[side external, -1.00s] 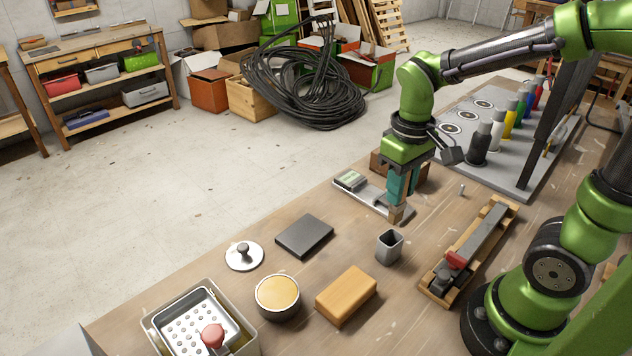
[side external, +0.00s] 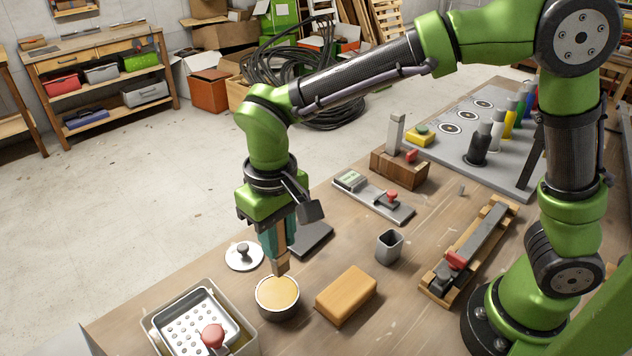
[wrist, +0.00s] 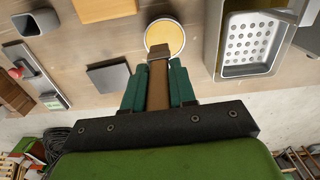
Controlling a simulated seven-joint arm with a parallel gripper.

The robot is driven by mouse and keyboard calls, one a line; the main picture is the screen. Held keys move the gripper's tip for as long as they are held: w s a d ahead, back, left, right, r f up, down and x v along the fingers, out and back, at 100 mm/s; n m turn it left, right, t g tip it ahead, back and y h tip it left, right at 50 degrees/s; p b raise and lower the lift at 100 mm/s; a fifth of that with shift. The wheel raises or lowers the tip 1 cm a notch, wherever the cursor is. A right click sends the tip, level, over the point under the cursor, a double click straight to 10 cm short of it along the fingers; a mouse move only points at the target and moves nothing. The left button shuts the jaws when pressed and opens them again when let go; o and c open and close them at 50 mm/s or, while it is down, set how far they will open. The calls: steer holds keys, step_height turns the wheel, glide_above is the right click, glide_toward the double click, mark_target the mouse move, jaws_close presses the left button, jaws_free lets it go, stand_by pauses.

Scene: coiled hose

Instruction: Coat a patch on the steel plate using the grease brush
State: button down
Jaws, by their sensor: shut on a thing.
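My gripper (side external: 279,240) is shut on the grease brush (side external: 281,264), a brown wooden-looking piece held upright, tip down. The brush also shows between the teal fingers in the wrist view (wrist: 158,82). Its lower end is at the far rim of a round dark pot of yellow-orange grease (side external: 277,297); I cannot tell if it touches the grease. The pot also shows in the wrist view (wrist: 165,37). The dark steel plate (side external: 312,238) lies flat behind my gripper, partly hidden by it; it is also in the wrist view (wrist: 110,76).
A white disc lid with a knob (side external: 244,256) lies left of the pot. A yellow-brown block (side external: 346,295) sits to its right, with a small grey cup (side external: 390,246) behind. A metal bin with a perforated tray (side external: 163,318) stands front left.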

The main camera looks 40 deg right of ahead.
mark_target(273, 262)
steer(key=shift+w+a+r+m, duration=0.45)
steer(key=shift+r+m, duration=0.05)
steer(key=shift+m, duration=0.1)
steer(key=shift+f, duration=3)
steer(key=shift+f, duration=0.65)
steer(key=shift+r, duration=3.6)
